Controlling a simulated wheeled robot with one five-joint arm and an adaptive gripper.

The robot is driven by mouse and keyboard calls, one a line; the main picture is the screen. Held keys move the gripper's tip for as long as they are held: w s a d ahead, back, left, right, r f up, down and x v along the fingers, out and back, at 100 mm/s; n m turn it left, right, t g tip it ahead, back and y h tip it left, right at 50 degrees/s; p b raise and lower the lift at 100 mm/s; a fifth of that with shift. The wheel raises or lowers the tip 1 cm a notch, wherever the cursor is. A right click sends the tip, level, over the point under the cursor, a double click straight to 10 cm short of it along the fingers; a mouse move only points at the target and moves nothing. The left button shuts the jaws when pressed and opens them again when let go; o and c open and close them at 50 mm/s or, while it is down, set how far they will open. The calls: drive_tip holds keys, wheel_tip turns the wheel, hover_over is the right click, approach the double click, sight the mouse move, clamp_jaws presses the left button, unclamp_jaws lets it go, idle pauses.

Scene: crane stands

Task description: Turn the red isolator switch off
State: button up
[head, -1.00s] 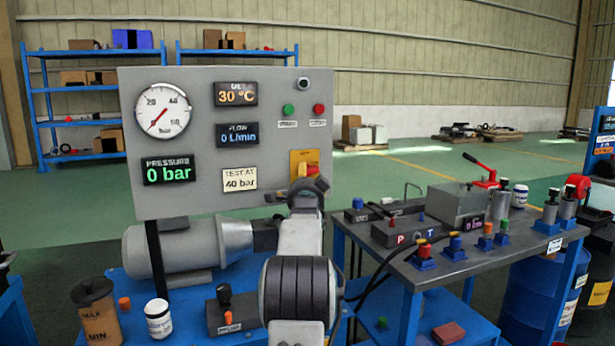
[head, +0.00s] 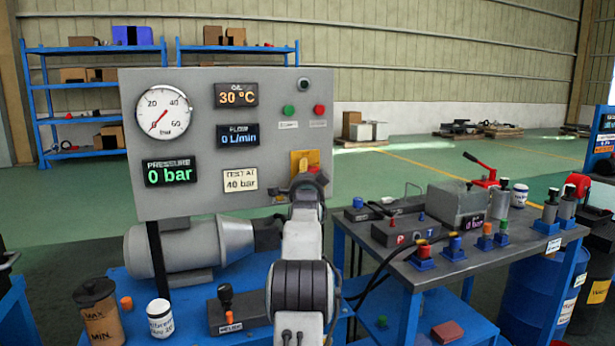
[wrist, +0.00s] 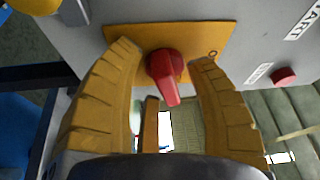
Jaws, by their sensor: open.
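The red isolator switch (wrist: 165,75) is a red knob on a yellow plate (wrist: 205,37) on the grey panel. In the wrist view its handle points down and slightly right, and an "O" mark shows at the plate's right. Gaps show between the fingers and the knob, and I cannot see contact. In the head view my gripper (head: 309,184) covers the lower part of the yellow plate (head: 303,160) and most of the switch.
The grey panel (head: 205,110) carries a dial gauge, displays reading 0 bar, 0 L/min and 30 °C, a green button (head: 288,111) and a red button (head: 319,110). A workbench (head: 475,262) with hoses and fittings stands at right.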

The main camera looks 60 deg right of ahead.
clamp_jaws()
drive_tip(key=shift+f+n+b, duration=0.2)
drive_tip(key=shift+n+b, duration=0.2)
drive_tip(key=shift+b, duration=0.1)
drive_tip(key=shift+r+n+h, duration=0.2)
drive_tip(key=shift+n+h, duration=0.1)
unclamp_jaws()
drive_tip(key=shift+a, duration=0.1)
drive_tip(key=v, duration=1.1)
drive_tip(key=shift+s+a, duration=0.25)
drive_tip(key=shift+a, duration=0.05)
idle(0.4)
